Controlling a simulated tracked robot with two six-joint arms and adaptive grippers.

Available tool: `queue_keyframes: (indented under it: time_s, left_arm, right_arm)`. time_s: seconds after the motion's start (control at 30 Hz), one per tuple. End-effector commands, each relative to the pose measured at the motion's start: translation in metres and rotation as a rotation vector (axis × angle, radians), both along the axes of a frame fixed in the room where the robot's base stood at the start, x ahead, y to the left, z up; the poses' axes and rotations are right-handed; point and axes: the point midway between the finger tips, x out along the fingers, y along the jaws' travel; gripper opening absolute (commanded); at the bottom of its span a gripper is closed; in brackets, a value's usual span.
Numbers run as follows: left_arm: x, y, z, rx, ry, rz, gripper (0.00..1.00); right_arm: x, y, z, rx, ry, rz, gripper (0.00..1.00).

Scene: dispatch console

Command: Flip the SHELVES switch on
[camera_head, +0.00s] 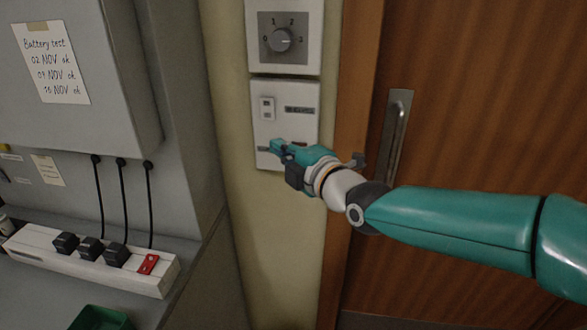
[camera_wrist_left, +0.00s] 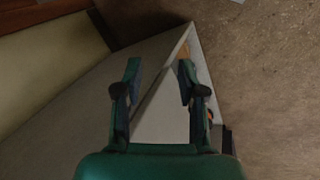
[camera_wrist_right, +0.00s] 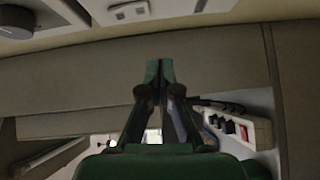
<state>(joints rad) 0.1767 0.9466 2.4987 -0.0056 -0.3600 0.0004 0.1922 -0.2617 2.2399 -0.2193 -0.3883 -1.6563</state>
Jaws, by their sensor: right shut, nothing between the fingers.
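A white switch plate (camera_head: 286,95) is on the wall left of the wooden door. Its upper row has a small rocker switch (camera_head: 267,108) and a dark label (camera_head: 299,109), too small to read. My right gripper (camera_head: 275,147) is shut and empty in front of the plate's lower part, partly hiding the lower row there. I cannot tell whether it touches the plate, nor which switch is SHELVES. The right wrist view shows its closed fingers (camera_wrist_right: 160,66). My left gripper (camera_wrist_left: 159,68) is open and empty in the left wrist view, and out of the head view.
A rotary dial (camera_head: 281,40) is on a plate above. A metal door handle (camera_head: 396,135) is at the right. A grey cabinet (camera_head: 110,110) with a paper note (camera_head: 50,62) stands left, above a power strip (camera_head: 90,258) with several black plugs and a red switch.

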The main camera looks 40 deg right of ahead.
Motion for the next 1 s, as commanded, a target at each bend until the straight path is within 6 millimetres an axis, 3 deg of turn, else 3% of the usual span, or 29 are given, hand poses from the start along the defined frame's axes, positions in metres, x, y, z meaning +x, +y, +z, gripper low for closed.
queue_keyframes:
  time_s: [0.1, 0.33, 0.9, 1.0]
  left_arm:
    - [0.000, 0.000, -0.009, 0.000, 0.000, 0.000, 0.40]
    - [0.000, 0.000, -0.013, 0.000, 0.000, 0.000, 0.40]
    - [0.000, 0.000, -0.012, 0.000, 0.000, 0.000, 0.40]
    - [0.000, 0.000, -0.012, 0.000, 0.000, 0.000, 0.40]
  right_arm:
    - [-0.020, 0.000, -0.003, -0.002, -0.003, -0.004, 0.00]
    - [-0.038, 0.002, -0.003, 0.000, -0.001, -0.005, 0.00]
    - [-0.039, 0.002, -0.003, 0.000, 0.000, -0.005, 0.00]
    - [-0.034, 0.004, -0.012, 0.004, 0.021, 0.004, 0.00]
